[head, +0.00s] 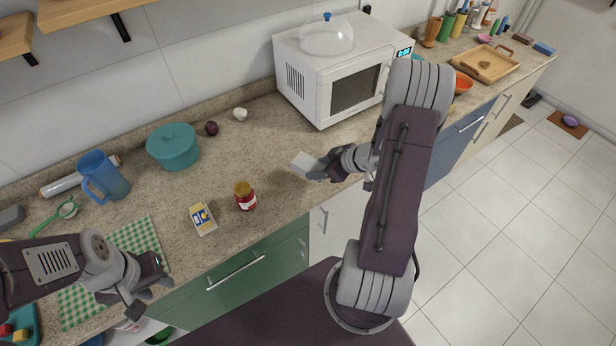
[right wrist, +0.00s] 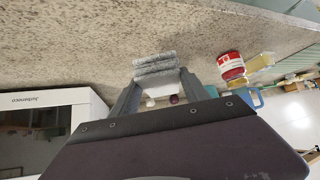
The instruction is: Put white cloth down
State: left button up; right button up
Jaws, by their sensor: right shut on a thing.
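The white cloth (head: 303,163) is a small pale piece at the tips of my right gripper (head: 314,173), over the counter in front of the microwave. In the right wrist view the cloth (right wrist: 155,66) looks folded and sits between the two fingers of the right gripper (right wrist: 157,82), which is shut on it. I cannot tell whether the cloth touches the counter. My left gripper (head: 153,296) is at the lower left, near the green checked cloth (head: 138,236); its fingers look apart and empty.
The speckled counter (head: 263,150) is clear around the cloth. A white microwave (head: 310,90) is behind; a teal pot (head: 173,147) and blue pitcher (head: 103,177) are further left.

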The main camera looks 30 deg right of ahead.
aim_at(314, 166)
jog(key=w, duration=0.1)
jog(key=w+a+f, duration=0.1)
jog(key=w+f, duration=0.1)
jog(key=shift+w+a, duration=0.1)
jog(key=shift+a, duration=0.15)
notch_tip(314, 166, down, 4)
jog(key=shift+r+b, duration=0.1)
jog(key=shift+b, duration=0.3)
jog(key=shift+f, duration=0.25)
jog(key=o, duration=0.9)
jog(key=shift+o, duration=1.4)
